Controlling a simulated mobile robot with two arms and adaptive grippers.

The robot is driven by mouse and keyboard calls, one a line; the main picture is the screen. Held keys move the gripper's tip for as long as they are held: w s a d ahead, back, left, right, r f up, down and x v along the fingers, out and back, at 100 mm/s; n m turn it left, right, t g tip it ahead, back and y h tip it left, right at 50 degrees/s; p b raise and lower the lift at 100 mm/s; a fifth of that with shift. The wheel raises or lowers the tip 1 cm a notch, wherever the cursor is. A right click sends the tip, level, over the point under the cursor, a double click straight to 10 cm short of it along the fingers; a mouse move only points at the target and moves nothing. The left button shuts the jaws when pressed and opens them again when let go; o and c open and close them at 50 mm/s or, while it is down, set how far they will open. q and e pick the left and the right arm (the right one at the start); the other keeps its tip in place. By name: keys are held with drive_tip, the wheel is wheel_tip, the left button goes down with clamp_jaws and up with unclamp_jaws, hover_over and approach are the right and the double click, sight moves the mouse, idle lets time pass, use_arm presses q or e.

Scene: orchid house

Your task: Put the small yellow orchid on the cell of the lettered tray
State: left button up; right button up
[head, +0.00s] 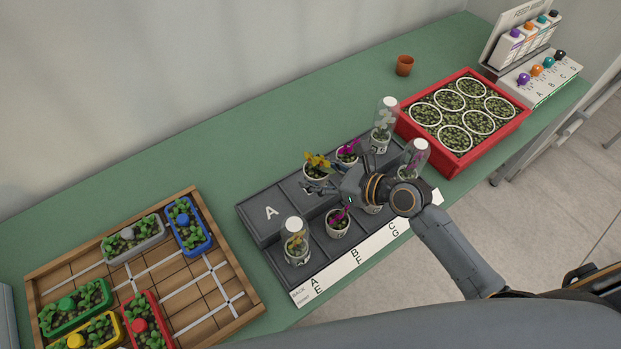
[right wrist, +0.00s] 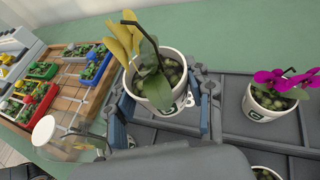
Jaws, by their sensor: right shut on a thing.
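The small yellow orchid (head: 318,162), with yellow flowers in a white pot, is at the back row of the dark grey lettered tray (head: 253,228), just right of the bare cell marked A (head: 272,212). My right gripper (head: 326,187) is shut around its pot. In the right wrist view the blue-grey fingers (right wrist: 165,122) flank the white pot (right wrist: 172,88), which has a green-edged label. The flowers (right wrist: 122,45) lean left. Whether the pot is lifted clear of the tray cannot be told. My left gripper is not in view.
Magenta orchids (head: 347,152) (head: 337,221) stand in neighbouring cells. Clear domes cover a plant at front left (head: 295,238) and plants at the tray's right end (head: 387,115) (head: 415,155). A red seedling tray (head: 461,166) stands right, a wooden planter board (head: 246,303) left.

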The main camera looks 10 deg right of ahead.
drive_tip(key=w+f, duration=0.2)
drive_tip(key=f, duration=0.1)
drive_tip(key=w+f, duration=0.1)
drive_tip(key=shift+w+a+f+b, duration=0.15)
drive_tip(key=shift+a+f+b, duration=0.05)
drive_tip(key=shift+a+b, duration=0.2)
drive_tip(key=shift+w+f, duration=0.2)
drive_tip(key=shift+f, duration=0.05)
drive_tip(key=shift+w+f, duration=0.2)
drive_tip(key=shift+f, duration=0.05)
wheel_tip(320, 180, down, 2)
drive_tip(key=shift+f+b, duration=0.2)
drive_tip(key=shift+b, duration=0.15)
drive_tip(key=shift+w+f, duration=0.1)
drive_tip(key=shift+f, duration=0.4)
drive_tip(key=o, duration=0.8)
drive_tip(key=shift+f, duration=0.1)
drive_tip(key=o, duration=0.4)
drive_tip(key=shift+c, duration=0.2)
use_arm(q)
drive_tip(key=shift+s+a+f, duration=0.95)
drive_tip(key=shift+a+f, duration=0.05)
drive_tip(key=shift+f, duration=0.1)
use_arm(e)
drive_tip(key=shift+o, duration=0.6)
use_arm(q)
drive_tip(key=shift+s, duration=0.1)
